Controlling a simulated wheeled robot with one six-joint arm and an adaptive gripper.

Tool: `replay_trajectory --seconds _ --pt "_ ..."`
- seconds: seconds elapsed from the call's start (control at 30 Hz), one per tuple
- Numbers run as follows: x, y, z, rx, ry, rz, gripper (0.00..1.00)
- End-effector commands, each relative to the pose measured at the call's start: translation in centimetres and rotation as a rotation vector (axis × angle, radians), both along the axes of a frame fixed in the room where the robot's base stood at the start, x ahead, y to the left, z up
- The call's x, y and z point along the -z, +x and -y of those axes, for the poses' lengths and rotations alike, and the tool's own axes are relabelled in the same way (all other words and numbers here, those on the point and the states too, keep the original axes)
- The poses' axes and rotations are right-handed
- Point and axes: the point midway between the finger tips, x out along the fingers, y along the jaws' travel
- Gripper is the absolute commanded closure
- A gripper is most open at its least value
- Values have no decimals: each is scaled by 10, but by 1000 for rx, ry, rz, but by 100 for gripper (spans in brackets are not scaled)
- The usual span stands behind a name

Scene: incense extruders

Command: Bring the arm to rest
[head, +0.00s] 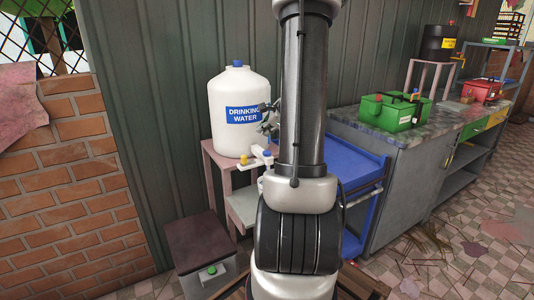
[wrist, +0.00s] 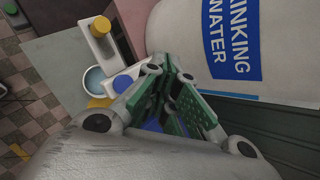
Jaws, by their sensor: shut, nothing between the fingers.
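My gripper (head: 268,118) is beside the right side of the white drinking water jug (head: 240,135), partly hidden behind my upright arm in the head view. In the wrist view my gripper's green-padded fingers (wrist: 169,82) are shut with nothing between them. The jug (wrist: 270,50) lies just beyond them on the right, with its blue label showing. I cannot tell whether the fingers touch it.
A white bar with a yellow knob (wrist: 101,26) and a blue knob (wrist: 122,84) is close by, with a bowl-like cup (wrist: 95,79) beside it. A blue cart (head: 355,160) and grey counter (head: 385,150) stand right. A brick wall (head: 60,190) is left.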

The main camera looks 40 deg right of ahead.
Motion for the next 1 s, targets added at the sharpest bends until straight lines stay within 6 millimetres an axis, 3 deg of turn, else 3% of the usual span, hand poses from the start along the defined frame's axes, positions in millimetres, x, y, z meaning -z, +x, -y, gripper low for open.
replay_trajectory --seconds 0.57,0.67,0.83,1.0 --pt "0 0 0 -7 -6 -1 100" --pt "1 -3 -6 -90 -46 -11 100" --pt "24 -52 -41 -408 -145 -133 100" --pt "5 -107 -104 -870 -329 -239 100"
